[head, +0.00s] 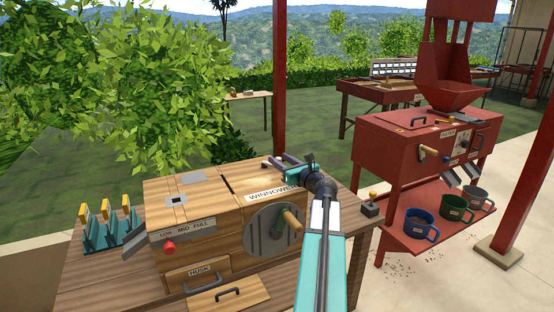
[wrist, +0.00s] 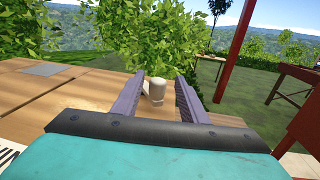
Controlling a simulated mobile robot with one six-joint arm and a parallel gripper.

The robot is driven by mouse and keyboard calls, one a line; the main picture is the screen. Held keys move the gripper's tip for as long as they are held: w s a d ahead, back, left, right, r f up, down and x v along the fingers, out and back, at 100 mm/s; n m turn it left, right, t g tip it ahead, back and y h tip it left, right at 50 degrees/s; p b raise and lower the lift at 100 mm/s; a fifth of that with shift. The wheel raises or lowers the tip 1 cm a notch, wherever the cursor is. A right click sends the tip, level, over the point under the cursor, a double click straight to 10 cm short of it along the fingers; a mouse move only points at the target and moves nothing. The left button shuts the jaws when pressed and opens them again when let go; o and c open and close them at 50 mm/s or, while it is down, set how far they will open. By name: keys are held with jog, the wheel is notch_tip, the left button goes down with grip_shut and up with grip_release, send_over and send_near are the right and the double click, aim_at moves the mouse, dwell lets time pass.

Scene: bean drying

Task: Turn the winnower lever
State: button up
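The wooden winnower (head: 205,215) stands on a wooden table, its name plate on the sloped edge. A red knob (head: 169,247) sits below its LOW MID FULL plate. A round grey fan cover (head: 262,238) on its front carries a crank with a wooden handle (head: 291,220). My gripper (head: 280,162) is over the back right of the winnower. In the wrist view my gripper (wrist: 158,84) is open. A pale rounded knob (wrist: 156,90) shows between the fingers, apart from both; I cannot tell whether it is the lever.
A drawer marked HUSK (head: 199,273) is at the winnower's lower front. A teal rack (head: 110,232) stands at the table's left. A small switch box (head: 371,207) is at the right. A red machine (head: 430,145) with several mugs below stands further right, near red posts.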

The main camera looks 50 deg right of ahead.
jog(key=v, duration=0.8)
jog(key=shift+s+a+b, duration=0.1)
jog(key=shift+s+b, duration=0.25)
jog(key=shift+s, duration=0.05)
